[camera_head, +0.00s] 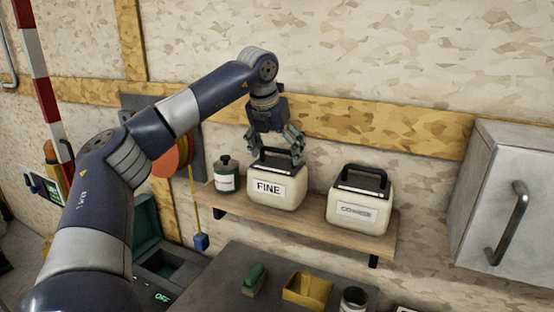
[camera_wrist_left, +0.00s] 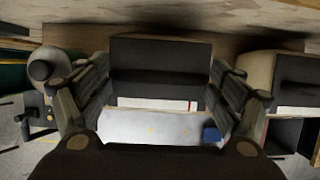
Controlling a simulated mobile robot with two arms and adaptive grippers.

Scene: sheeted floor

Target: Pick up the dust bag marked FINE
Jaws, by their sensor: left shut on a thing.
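The dust bag marked FINE (camera_head: 277,189) is a cream, boxy bag with a dark top and handle, standing upright on the wooden shelf. My left gripper (camera_head: 278,157) reaches down from above and is shut on its dark top. In the left wrist view the two fingers lie on either side of that dark top (camera_wrist_left: 160,62), with a strip of pale label below it. A similar cream bag (camera_head: 358,211) stands to the right, its label too blurred to read surely. My right gripper is not in view.
A dark green bottle (camera_head: 224,176) stands close left of the FINE bag on the shelf (camera_head: 312,227). A grey cabinet (camera_head: 497,200) with a bar handle is at right. Below, a dark bench (camera_head: 222,290) holds a yellow tray (camera_head: 308,289) and a green object.

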